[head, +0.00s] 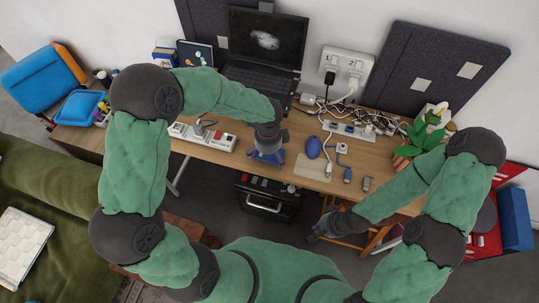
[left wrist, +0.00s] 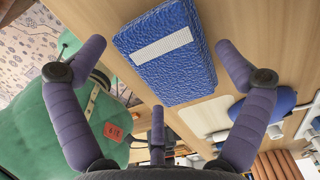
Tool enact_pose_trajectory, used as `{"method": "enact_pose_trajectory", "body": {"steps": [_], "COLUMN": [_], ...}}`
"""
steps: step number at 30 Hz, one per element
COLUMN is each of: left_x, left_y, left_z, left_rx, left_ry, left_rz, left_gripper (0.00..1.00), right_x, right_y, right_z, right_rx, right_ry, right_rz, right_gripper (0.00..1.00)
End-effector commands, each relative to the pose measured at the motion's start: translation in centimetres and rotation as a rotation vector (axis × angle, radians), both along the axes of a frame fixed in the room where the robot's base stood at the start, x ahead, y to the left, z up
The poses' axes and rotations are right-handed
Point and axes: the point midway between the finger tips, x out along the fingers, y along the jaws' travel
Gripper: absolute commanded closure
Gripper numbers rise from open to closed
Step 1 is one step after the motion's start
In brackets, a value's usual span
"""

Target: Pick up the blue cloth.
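The blue cloth (left wrist: 168,60) shows in the left wrist view as a flat, textured blue rectangle with a white patch. It lies on the wooden desk near its edge. My left gripper (left wrist: 160,72) is open, its purple fingers spread around the cloth with visible gaps at the sides. In the head view, my left gripper (head: 267,150) is over the desk's front part and largely covers the cloth. My right gripper (head: 322,232) hangs in front of the desk, away from the cloth; its finger state is unclear.
On the desk (head: 205,152), a blue mouse (head: 314,147) and a pale pad (head: 313,168) lie right of my left gripper. A power strip (head: 208,137) is to its left. A laptop (head: 266,45) stands behind. Cables and a plant (head: 425,138) are at right.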

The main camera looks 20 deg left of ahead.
Motion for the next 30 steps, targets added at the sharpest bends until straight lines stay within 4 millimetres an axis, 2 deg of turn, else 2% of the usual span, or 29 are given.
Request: {"method": "enact_pose_trajectory", "body": {"steps": [1,4,20,28,30], "left_x": [0.0,0.0,-0.1,0.0,-0.9], "left_y": [0.0,0.0,0.0,0.0,-0.6], "left_z": [0.0,0.0,0.5,3.5,4.8], "left_rx": [0.000,0.000,0.000,0.000,0.000], "left_ry": [0.000,0.000,0.001,0.000,-0.002], "left_rz": [0.000,0.000,0.000,0.000,-0.003], "left_gripper": [0.17,0.45,0.45,0.46,0.46], "right_x": [0.0,0.0,0.0,0.0,0.0], "right_y": [0.0,0.0,0.0,0.0,0.0], "right_z": [0.0,0.0,0.4,2.4,2.9], "right_rx": [0.000,0.000,0.000,0.000,0.000], "right_ry": [0.000,0.000,0.000,0.000,0.000], "right_rz": [0.000,0.000,0.000,0.000,0.000], "right_gripper": [1.00,1.00,1.00,1.00,1.00]}}
